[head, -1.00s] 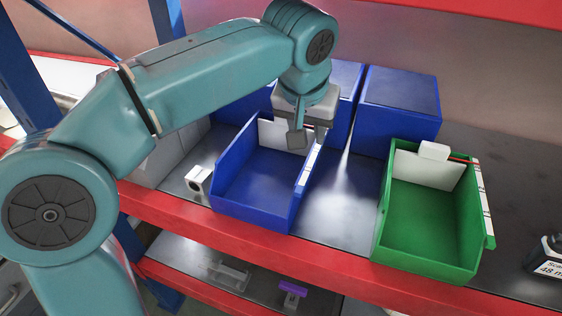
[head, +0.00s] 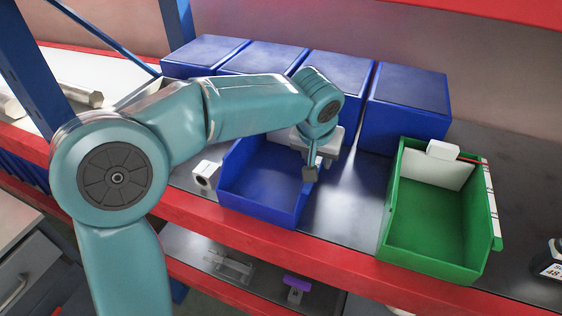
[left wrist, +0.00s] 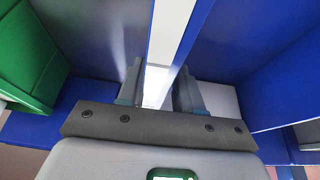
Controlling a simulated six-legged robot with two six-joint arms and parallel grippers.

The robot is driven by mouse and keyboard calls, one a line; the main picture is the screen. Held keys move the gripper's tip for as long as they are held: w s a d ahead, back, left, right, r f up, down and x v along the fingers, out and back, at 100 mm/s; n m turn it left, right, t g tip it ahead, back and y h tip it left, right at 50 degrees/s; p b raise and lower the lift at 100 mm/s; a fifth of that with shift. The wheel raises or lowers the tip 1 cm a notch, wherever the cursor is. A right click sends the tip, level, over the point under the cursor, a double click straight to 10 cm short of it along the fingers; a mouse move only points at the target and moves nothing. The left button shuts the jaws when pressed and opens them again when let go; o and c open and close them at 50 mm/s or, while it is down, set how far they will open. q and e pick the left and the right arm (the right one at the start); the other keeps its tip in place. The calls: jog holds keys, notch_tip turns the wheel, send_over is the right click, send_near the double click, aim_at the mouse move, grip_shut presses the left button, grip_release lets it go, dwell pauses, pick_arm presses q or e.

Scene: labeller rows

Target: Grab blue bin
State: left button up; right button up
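The open blue bin (head: 256,192) stands on the metal shelf, left of the green bin. My left gripper (head: 316,168) points down at its right side wall. In the left wrist view, the fingers of my left gripper (left wrist: 157,82) are apart, one on each side of a wall edge with a white strip (left wrist: 168,38). The blue bin's inside (left wrist: 275,75) shows on the right there. I cannot tell whether the fingers touch the wall. My left gripper covers part of the bin's back right in the head view. My right gripper is not in view.
A green bin (head: 435,225) with a white card stands to the right, with bare shelf (head: 345,205) between. Several closed blue boxes (head: 410,105) line the back. A small white item (head: 205,174) sits left of the blue bin. A red shelf edge (head: 290,247) runs in front.

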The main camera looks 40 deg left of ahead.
pick_arm(q)
grip_shut()
jog(key=shift+r, duration=0.1)
dwell(1.2)
